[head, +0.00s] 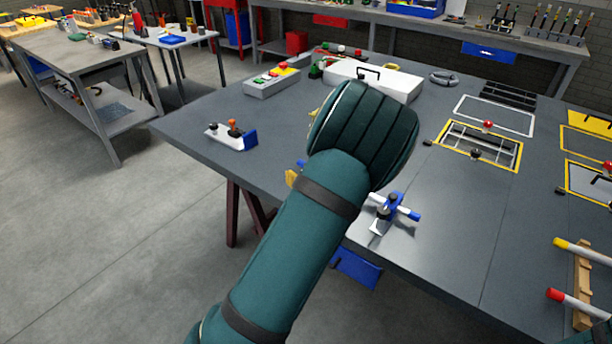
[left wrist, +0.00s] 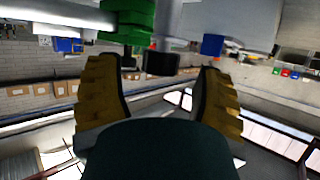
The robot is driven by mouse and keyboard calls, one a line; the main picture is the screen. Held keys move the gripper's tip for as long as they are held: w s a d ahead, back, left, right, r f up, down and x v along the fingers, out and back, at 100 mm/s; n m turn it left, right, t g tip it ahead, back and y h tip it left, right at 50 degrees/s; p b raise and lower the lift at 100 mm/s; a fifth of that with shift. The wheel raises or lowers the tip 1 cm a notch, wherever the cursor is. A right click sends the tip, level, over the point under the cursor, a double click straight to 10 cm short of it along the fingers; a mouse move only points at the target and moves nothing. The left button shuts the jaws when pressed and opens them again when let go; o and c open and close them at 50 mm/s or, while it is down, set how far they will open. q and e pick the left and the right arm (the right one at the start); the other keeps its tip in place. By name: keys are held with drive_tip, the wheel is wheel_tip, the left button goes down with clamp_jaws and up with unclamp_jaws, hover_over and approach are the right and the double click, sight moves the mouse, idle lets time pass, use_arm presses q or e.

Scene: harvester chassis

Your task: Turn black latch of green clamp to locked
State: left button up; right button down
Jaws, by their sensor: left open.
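The green clamp (left wrist: 130,22) shows in the left wrist view as a green body at the top, cut off by the frame. A black part, which looks like its latch (left wrist: 162,63), lies to its right, near the fingertips. My left gripper (left wrist: 158,67) is open, with yellow fingers on either side of the black part in that view. I cannot tell whether they touch it. In the head view my teal left arm (head: 305,235) reaches over the table and hides the gripper and the clamp.
On the grey table (head: 440,235), a blue clamp (head: 393,205) stands right of my arm and a blue-and-white fixture (head: 233,136) left of it. A white case (head: 400,83) and control box (head: 272,82) stand behind. Yellow-framed panel (head: 480,146) lies right.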

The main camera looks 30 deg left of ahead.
use_arm(q)
drive_tip(key=shift+x, duration=0.9)
clamp_jaws()
